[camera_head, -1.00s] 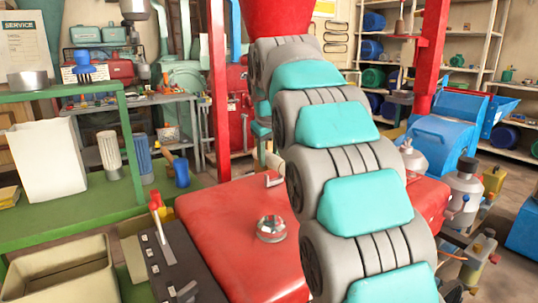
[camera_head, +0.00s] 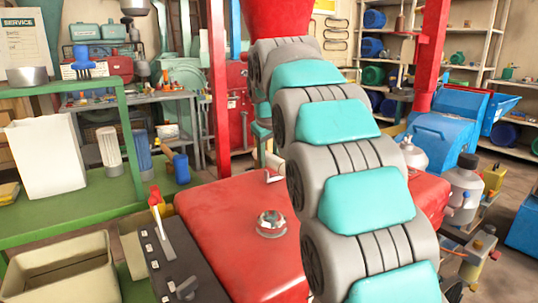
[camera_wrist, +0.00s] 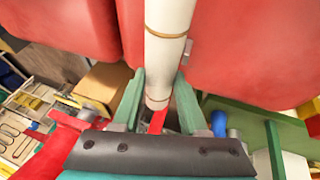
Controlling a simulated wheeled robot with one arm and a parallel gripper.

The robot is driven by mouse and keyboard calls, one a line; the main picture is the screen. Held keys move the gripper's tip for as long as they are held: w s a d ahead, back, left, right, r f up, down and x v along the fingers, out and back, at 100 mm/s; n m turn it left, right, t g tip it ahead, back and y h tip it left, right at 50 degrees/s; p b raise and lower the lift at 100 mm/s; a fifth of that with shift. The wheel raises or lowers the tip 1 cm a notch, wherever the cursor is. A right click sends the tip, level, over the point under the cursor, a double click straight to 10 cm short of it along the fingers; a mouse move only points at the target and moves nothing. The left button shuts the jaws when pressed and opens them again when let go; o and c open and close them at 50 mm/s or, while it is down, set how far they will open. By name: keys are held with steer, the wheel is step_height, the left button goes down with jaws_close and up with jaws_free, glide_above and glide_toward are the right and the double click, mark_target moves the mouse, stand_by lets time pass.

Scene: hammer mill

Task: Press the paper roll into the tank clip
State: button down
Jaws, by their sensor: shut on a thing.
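In the wrist view, my gripper (camera_wrist: 160,98) has its two green fingers on either side of the paper roll (camera_wrist: 168,50). The roll is a long white cylinder with thin brown bands, and the fingers are shut on it. It runs out past the fingertips in front of red surfaces. A small grey piece (camera_wrist: 188,50) shows beside the roll; I cannot tell whether it is the tank clip. In the head view, my arm hides the gripper. A short white cylinder, perhaps the roll's end, and a small metal bracket (camera_head: 273,177) show beside the arm at the red tank (camera_head: 235,215).
A round metal cap (camera_head: 271,224) sits on the red tank. A dark control panel with levers (camera_head: 172,262) stands at its left. A red post (camera_head: 218,95) rises behind it. The green bench (camera_head: 90,215) holds a white bag (camera_head: 46,158). A grey bottle (camera_head: 463,188) stands at right.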

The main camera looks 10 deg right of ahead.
mark_target(269, 157)
steer(key=shift+f+b, duration=0.45)
steer(key=shift+f, duration=0.65)
steer(key=shift+c, duration=1.8)
jaws_free()
steer(key=shift+r, duration=0.1)
steer(key=v, duration=0.7)
steer(key=shift+s+r, duration=0.1)
steer(key=shift+r, duration=0.3)
